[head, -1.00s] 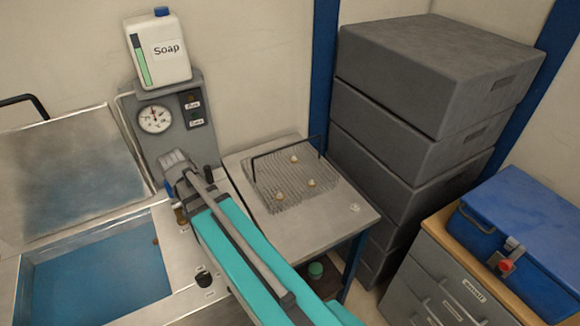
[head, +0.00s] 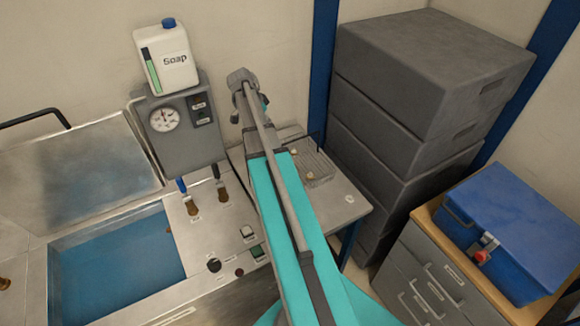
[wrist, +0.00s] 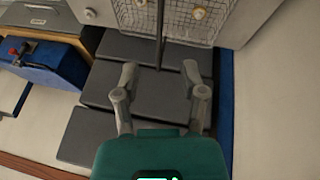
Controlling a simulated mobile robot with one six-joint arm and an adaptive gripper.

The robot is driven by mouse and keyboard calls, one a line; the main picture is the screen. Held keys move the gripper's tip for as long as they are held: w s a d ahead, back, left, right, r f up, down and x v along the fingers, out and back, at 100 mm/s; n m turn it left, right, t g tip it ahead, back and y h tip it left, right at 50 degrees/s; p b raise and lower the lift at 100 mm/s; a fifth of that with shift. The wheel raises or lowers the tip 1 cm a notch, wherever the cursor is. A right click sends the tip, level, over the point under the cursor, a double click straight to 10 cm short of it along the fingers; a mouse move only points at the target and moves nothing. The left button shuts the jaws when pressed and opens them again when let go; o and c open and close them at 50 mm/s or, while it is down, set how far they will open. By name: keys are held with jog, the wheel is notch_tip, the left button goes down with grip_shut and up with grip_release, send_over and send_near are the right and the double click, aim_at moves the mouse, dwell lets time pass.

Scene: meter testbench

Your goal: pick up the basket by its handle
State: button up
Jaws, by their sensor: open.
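The wire basket (head: 318,170) sits on the steel side table; my arm hides its left part in the head view. In the wrist view the basket (wrist: 185,20) is at the top, with small round brass-coloured parts in it. Its dark handle (wrist: 160,35) shows there as a thin bar running down toward the space between my fingertips. My gripper (wrist: 160,72) is open and empty. The handle's lower end appears between the fingertips in the picture, but I cannot tell whether it is between them in depth.
Stacked grey boxes (head: 425,75) stand right of the steel table (head: 345,205). A blue toolbox (head: 510,235) sits on a drawer cabinet (head: 425,275). A gauge panel (head: 180,135) with a soap canister (head: 166,58) and a water-filled sink (head: 115,270) are left.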

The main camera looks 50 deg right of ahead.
jog(key=shift+s+d+r+m, duration=0.15)
jog(key=shift+d+m, duration=0.1)
jog(key=shift+d, duration=0.3)
jog(key=shift+s+d+f+m, duration=0.1)
jog(key=shift+d+m, duration=0.15)
jog(key=shift+d, duration=0.25)
jog(key=b, duration=0.6)
send_over(289, 143)
jog(key=w+a, duration=0.2)
jog(key=a, duration=0.1)
notch_tip(289, 143, down, 6)
jog(key=shift+s+d+f+b, duration=0.2)
jog(key=shift+d+f+b, duration=0.5)
jog(key=shift+f+b, duration=0.2)
jog(key=shift+b+x, duration=2.35)
jog(key=shift+x, duration=0.2)
jog(key=shift+d, duration=0.15)
jog(key=shift+r, duration=0.1)
